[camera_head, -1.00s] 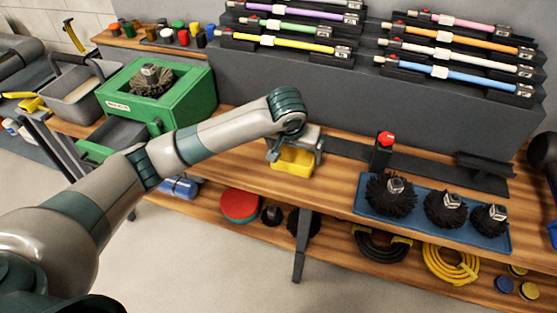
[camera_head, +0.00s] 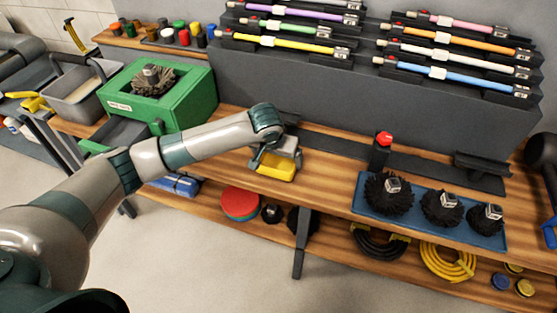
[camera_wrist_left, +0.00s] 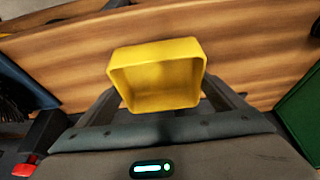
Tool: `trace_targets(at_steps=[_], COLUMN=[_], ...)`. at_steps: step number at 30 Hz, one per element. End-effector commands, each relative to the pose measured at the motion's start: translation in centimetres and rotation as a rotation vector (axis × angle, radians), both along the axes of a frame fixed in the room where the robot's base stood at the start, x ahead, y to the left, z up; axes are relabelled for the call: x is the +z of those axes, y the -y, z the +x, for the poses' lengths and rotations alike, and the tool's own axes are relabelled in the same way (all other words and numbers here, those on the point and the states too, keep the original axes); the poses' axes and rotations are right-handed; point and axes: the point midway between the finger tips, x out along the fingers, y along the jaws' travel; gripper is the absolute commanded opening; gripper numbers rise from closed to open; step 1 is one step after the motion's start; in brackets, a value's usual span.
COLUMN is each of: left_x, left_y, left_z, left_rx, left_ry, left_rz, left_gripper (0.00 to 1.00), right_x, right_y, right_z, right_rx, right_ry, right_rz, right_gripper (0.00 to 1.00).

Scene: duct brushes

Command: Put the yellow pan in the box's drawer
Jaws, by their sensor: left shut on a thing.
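The yellow pan (camera_head: 276,170) is a small open tray, held at the left part of the workbench's middle. My left gripper (camera_head: 279,157) is shut on it from above. In the left wrist view the pan (camera_wrist_left: 157,75) sits between the fingers, its hollow facing the camera. Whether it clears the bench top is hard to tell. The green box (camera_head: 185,98) stands to the left on the bench, a dark round brush on its top. Its drawer (camera_head: 96,147) is pulled out at the front left, partly hidden behind my left arm. My right gripper is not in view.
A blue tray (camera_head: 473,237) with dark brushes lies right on the bench (camera_head: 325,165). A red-topped black holder (camera_head: 382,152) stands behind it. A grey bin (camera_head: 80,90) is left of the box. Bench top between box and pan is mostly clear.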

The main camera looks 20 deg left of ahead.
Motion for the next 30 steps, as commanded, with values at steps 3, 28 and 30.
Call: trace_targets(at_steps=[3, 28, 30], left_x=[-1.2, -2.3, -2.2], left_y=[0.0, -0.1, -0.1], left_z=[0.0, 0.0, 0.0], left_rx=[0.001, 0.001, 0.001], left_ry=[-0.001, -0.001, -0.001], left_rz=[0.002, 0.002, 0.003], left_gripper=[0.62, 1.00, 1.00], right_x=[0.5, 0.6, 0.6], right_y=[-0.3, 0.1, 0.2], right_z=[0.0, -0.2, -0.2], right_rx=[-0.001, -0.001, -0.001], right_ry=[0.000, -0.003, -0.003], right_rz=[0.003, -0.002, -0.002], right_gripper=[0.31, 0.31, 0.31])
